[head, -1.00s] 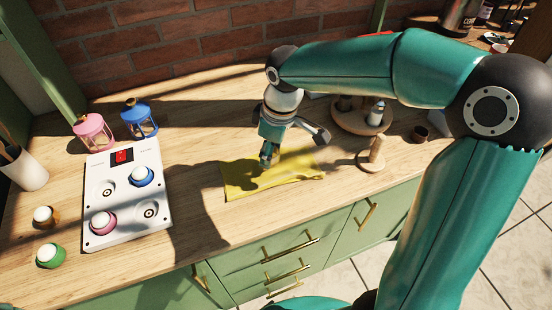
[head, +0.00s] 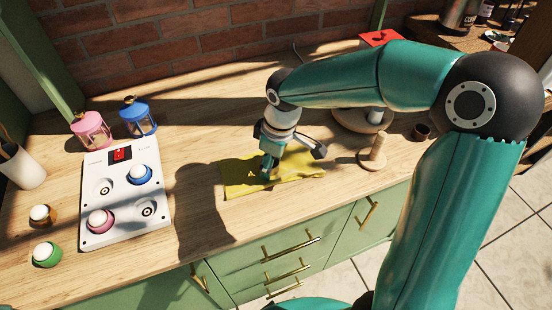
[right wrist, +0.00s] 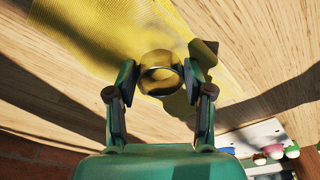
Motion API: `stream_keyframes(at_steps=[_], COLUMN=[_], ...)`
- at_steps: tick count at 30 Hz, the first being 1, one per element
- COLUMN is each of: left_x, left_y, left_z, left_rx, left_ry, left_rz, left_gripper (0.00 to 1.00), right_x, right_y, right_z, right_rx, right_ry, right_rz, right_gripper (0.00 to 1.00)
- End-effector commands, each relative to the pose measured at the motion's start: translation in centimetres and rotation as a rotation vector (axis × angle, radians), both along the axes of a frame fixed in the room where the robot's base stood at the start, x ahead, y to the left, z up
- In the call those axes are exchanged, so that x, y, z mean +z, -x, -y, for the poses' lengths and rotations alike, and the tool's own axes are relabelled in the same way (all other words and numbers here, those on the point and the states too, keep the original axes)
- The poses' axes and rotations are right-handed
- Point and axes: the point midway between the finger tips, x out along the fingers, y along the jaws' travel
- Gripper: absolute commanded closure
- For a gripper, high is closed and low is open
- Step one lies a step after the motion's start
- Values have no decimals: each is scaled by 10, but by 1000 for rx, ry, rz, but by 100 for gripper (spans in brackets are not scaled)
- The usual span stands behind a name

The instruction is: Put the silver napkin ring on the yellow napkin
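The yellow napkin (head: 300,172) lies flat, slightly rumpled, near the front edge of the wooden counter; it also fills the upper left of the right wrist view (right wrist: 90,30). My right gripper (head: 268,170) points down over the left-middle part of the napkin. In the right wrist view its two fingers (right wrist: 160,75) are closed against both sides of the shiny napkin ring (right wrist: 160,66), which looks gold-toned here. I cannot tell whether the ring touches the cloth. In the head view the ring is hidden or too small to make out. My left gripper is not in view.
A white panel (head: 120,215) with coloured knobs lies to the left, with pink (head: 91,130) and blue (head: 137,117) lanterns behind it. A wooden post on a round base (head: 373,152) stands right of the napkin. A round wooden stand (head: 362,120) is partly hidden by my arm.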

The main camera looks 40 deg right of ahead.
Motion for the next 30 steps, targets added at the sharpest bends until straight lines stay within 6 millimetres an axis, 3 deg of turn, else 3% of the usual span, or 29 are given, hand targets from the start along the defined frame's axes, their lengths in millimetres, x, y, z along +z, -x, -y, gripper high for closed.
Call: stream_keyframes(at_steps=[3,12,18,30], left_x=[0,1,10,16], left_y=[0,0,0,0], left_z=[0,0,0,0], left_rx=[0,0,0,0], left_ry=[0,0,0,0], left_rz=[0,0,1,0], left_gripper=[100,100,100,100], right_x=[0,2,17,96], right_y=[0,0,0,10], right_z=[0,0,1,7], right_rx=[0,-1,-1,-1], right_ry=[0,0,1,0], right_rz=[0,0,3,5], right_gripper=[29,29,29,29])
